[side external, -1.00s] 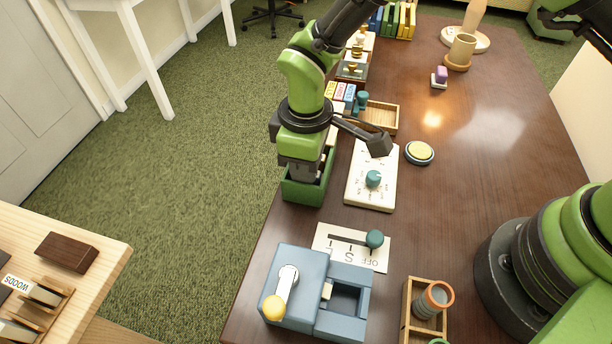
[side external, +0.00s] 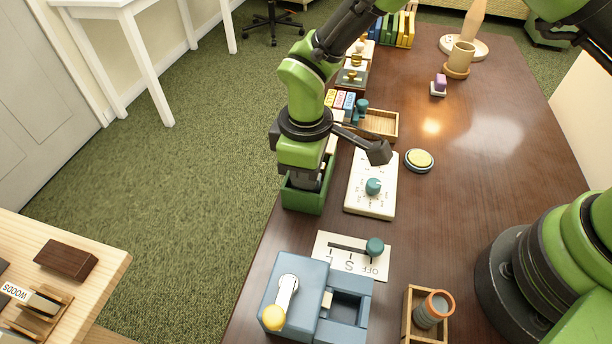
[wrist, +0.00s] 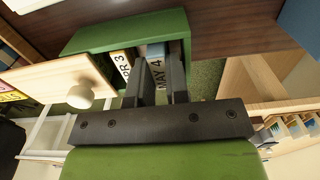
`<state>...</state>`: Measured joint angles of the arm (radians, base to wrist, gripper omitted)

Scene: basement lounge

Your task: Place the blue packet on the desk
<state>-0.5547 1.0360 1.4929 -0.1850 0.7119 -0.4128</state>
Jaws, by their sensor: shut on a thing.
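A green open box (side external: 303,202) stands at the left edge of the dark wooden desk (side external: 480,190). My gripper (side external: 308,186) points down into it. In the wrist view, the green box (wrist: 105,37) holds upright packets. The blue packet (wrist: 156,52), labelled "MAY 4", is between the fingers of my gripper (wrist: 160,72), which is shut on it. A packet marked "APR 3" (wrist: 122,64) with an orange band stands beside it. The lower part of the blue packet is hidden in the wrist view, and the box and gripper hide it in the side view.
A white dial panel (side external: 373,203) lies just right of the box. A yellow button (side external: 419,160), wooden tray (side external: 382,122), slider panel (side external: 350,258) and blue-grey crank box (side external: 290,300) are nearby. The desk's middle right is clear. A pale table (side external: 100,255) stands across a gap at left.

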